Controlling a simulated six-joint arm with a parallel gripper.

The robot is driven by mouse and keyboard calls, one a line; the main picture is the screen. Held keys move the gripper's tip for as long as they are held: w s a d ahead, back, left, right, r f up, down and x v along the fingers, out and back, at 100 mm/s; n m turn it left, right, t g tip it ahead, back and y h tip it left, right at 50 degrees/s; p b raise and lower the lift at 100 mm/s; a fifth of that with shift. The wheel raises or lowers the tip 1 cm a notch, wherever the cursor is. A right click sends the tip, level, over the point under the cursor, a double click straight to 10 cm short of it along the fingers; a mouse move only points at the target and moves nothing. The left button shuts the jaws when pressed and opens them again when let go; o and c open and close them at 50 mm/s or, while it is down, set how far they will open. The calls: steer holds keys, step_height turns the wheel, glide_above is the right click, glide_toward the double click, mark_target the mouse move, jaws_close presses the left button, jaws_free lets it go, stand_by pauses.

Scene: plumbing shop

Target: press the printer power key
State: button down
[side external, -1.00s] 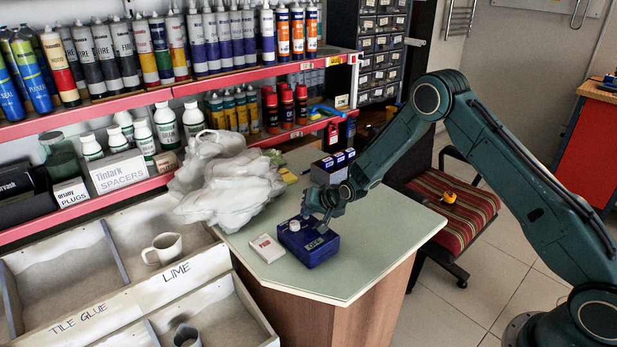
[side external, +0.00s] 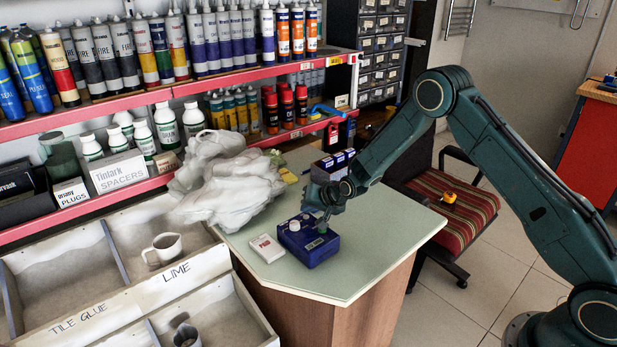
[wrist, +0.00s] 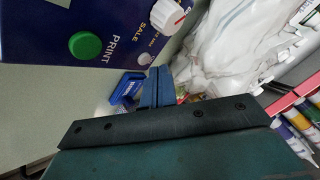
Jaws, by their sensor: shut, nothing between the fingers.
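The blue printer (side external: 308,246) sits on the counter, and part of its face fills the upper left of the wrist view (wrist: 40,30). That face carries a round green button (wrist: 86,45) beside the word PRINT, a white knob (wrist: 172,14) by the word SALE, and a small pale round part (wrist: 145,59). No label reading power is legible. My gripper (side external: 322,209) is shut and empty, close above the printer's right side. In the wrist view its blue fingers (wrist: 157,86) appear beyond the printer's edge; I cannot tell whether they touch it.
A white card box (side external: 267,248) lies left of the printer. A bundle of white plastic bags (side external: 225,182) and several dark blue boxes (side external: 333,165) stand behind. The counter's right part (side external: 395,232) is clear. A chair (side external: 452,205) stands beyond.

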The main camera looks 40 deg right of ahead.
steer(key=shift+r, duration=0.1)
step_height(320, 180, up, 6)
steer(key=shift+f, duration=0.1)
stand_by(0.8)
step_height(320, 180, up, 12)
steer(key=r+n, duration=0.1)
steer(key=n, duration=0.1)
glide_above(309, 220)
steer(key=s, duration=0.7)
steer(key=s+a+r+n+g, duration=0.1)
steer(key=s+r+n+g, duration=0.1)
steer(key=s+r, duration=0.75)
steer(key=s+r+n+g+h, duration=0.1)
steer(key=s+n, duration=0.2)
steer(key=s, duration=2.5)
steer(key=shift+s+r+n+g, duration=0.2)
steer(key=shift+r+n+g, duration=0.1)
steer(key=shift+n, duration=0.1)
